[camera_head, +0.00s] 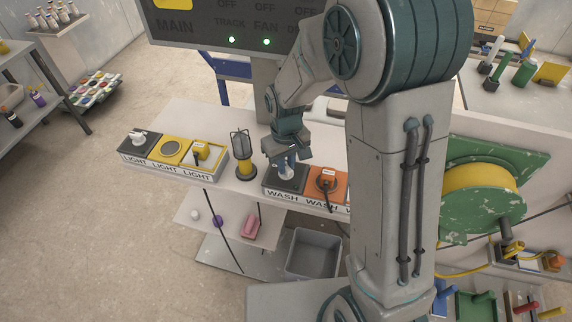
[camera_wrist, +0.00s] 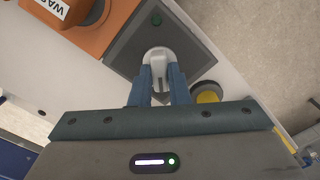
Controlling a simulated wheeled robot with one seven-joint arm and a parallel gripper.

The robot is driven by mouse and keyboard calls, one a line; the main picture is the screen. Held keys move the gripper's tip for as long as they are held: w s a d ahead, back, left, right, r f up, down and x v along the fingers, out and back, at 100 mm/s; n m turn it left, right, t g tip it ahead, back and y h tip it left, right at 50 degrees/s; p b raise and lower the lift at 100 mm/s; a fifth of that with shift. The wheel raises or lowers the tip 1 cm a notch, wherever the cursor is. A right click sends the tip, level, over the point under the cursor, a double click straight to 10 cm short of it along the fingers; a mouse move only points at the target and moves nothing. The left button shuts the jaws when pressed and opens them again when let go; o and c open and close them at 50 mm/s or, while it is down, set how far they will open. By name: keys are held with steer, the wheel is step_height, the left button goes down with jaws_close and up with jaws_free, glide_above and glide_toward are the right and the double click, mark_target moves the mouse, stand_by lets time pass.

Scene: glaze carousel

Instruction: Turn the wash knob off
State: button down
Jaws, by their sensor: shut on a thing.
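The wash knob is white and sits on a dark grey square plate (camera_head: 284,184), the leftmost of the panels marked WASH. In the wrist view the white knob (camera_wrist: 158,56) lies between the blue fingertips of my gripper (camera_wrist: 157,75), which is shut on it. A small green dot shows on the dark plate (camera_wrist: 185,50) beyond the knob. In the head view my gripper (camera_head: 287,163) reaches down over this plate, and its fingers partly hide the knob. The knob's exact setting is hard to tell.
An orange WASH panel with a dark knob (camera_head: 326,184) is right beside it. A lamp with a yellow base (camera_head: 243,160) stands close on the left. Further left are several LIGHT panels (camera_head: 172,151). A grey bin (camera_head: 313,252) is below. A MAIN board (camera_head: 230,22) hangs behind.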

steer(key=n+b, duration=0.1)
steer(key=n, duration=0.3)
steer(key=shift+n, duration=2.3)
steer(key=c, duration=1.4)
jaws_free()
step_height(320, 180, up, 14)
steer(key=shift+f+b, duration=0.1)
steer(key=shift+b, duration=0.45)
steer(key=s+d+m+t, duration=0.1)
steer(key=s+d+m, duration=0.2)
steer(key=s+m, duration=0.1)
steer(key=s+d+m+t, duration=0.1)
steer(key=s+d+m, duration=0.3)
steer(key=s+m, duration=0.1)
steer(key=s+d+m+t, duration=0.1)
steer(key=s+d+m, duration=0.3)
steer(key=s, duration=0.3)
steer(key=shift+f+m, duration=0.2)
steer(key=shift+m, duration=0.3)
